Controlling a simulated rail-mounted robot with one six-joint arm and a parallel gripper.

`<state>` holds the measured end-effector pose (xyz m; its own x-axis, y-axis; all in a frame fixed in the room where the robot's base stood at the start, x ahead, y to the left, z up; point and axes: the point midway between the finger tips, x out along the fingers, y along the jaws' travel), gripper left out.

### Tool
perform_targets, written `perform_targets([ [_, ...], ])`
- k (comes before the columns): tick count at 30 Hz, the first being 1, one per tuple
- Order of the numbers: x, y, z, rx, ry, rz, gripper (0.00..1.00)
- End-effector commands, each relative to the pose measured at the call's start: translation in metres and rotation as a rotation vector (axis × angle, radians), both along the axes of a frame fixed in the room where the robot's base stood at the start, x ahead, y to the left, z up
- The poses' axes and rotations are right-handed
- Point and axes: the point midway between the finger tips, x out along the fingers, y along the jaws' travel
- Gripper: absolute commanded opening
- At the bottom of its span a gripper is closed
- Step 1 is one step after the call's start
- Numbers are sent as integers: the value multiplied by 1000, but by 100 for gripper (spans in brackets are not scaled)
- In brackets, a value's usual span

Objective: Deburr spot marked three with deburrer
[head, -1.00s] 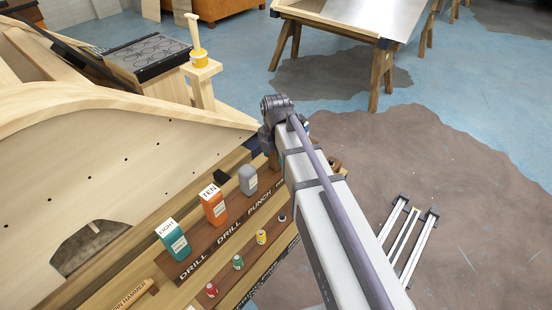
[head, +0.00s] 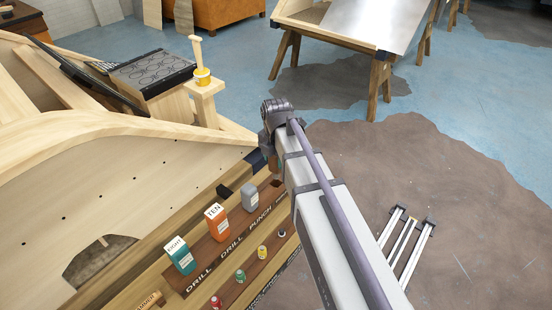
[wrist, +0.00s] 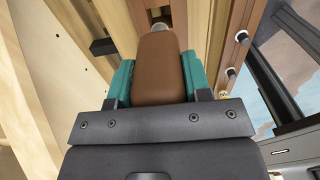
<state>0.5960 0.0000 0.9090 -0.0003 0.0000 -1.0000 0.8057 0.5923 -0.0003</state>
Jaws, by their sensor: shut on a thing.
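My gripper (wrist: 157,72) is shut on a brown-bodied tool (wrist: 160,66), which I take to be the deburrer. The tool's grey metal tip (wrist: 160,28) points away from the wrist, and teal pads clamp its sides. In the head view my arm hides most of the gripper and the tool. A pale wooden panel (head: 75,215) with small dark holes and a cutout stands at the left. It also shows in the wrist view (wrist: 45,70), left of the tool and apart from it. I cannot make out a mark three on it.
A brown tool rack (head: 215,262) holds a teal "EIGHT" drill box (head: 180,256), an orange "TEN" box (head: 217,223), a grey punch (head: 249,197) and small coloured pieces. A wooden post bears a yellow pot (head: 202,77). A trestle table (head: 375,42) stands behind. Floor at right is largely open.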

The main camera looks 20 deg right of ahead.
Motion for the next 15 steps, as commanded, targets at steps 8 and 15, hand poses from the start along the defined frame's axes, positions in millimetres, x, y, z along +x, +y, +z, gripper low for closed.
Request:
perform_targets([
  [8, 0, 0, 39, 0, 0, 0, 11],
  [15, 0, 0, 59, 0, 0, 0, 11],
])
